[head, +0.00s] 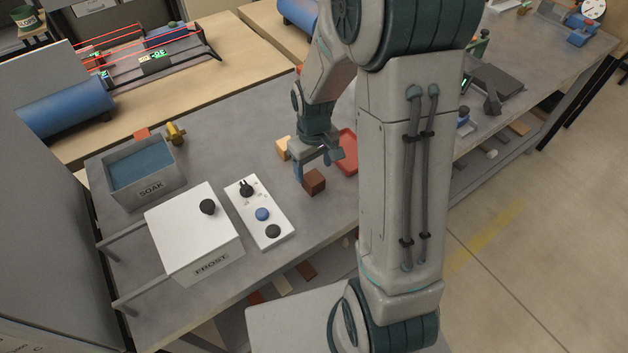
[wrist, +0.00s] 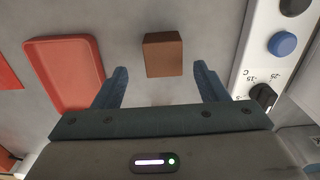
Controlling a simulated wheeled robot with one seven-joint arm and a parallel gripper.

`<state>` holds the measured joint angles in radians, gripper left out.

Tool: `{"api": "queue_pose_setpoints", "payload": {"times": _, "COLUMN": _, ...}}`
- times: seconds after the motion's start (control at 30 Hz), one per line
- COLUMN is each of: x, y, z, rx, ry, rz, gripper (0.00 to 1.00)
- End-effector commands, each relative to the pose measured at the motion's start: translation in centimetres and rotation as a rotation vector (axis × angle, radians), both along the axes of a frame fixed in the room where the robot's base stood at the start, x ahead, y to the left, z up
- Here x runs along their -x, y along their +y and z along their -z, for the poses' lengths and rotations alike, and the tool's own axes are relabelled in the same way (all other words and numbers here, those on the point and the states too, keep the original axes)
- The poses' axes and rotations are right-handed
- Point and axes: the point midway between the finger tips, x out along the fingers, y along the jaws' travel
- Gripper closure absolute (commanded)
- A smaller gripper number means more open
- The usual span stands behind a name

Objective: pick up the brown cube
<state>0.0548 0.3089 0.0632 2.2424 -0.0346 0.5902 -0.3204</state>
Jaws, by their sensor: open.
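The brown cube (head: 314,182) sits on the grey bench top, to the right of the control panel in the head view. I cannot tell the exact height of the fingertips over the bench.
A red tray (head: 348,152) lies beside the gripper, partly hidden by my arm. A tan block (head: 283,148) stands behind the cube. The white control panel (head: 259,212), the FROST box (head: 195,230) and the SOAK bin (head: 145,178) stand to the left. Bench between cube and panel is clear.

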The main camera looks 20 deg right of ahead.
Motion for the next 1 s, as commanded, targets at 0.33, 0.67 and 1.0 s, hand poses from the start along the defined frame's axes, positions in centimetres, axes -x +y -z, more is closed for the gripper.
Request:
{"api": "queue_pose_setpoints", "payload": {"times": 0.33, "x": 0.6, "y": 0.3, "z": 3.9, "rx": 0.000, "ry": 0.006, "rz": 0.001, "gripper": 0.34}}
{"api": "queue_pose_setpoints", "payload": {"times": 0.67, "x": 0.5, "y": 0.3, "z": 5.1, "rx": 0.000, "ry": 0.000, "rz": 0.001, "gripper": 0.34}}
{"api": "queue_pose_setpoints", "payload": {"times": 1.0, "x": 0.5, "y": 0.3, "z": 5.1, "rx": 0.000, "ry": 0.001, "rz": 0.001, "gripper": 0.86}}
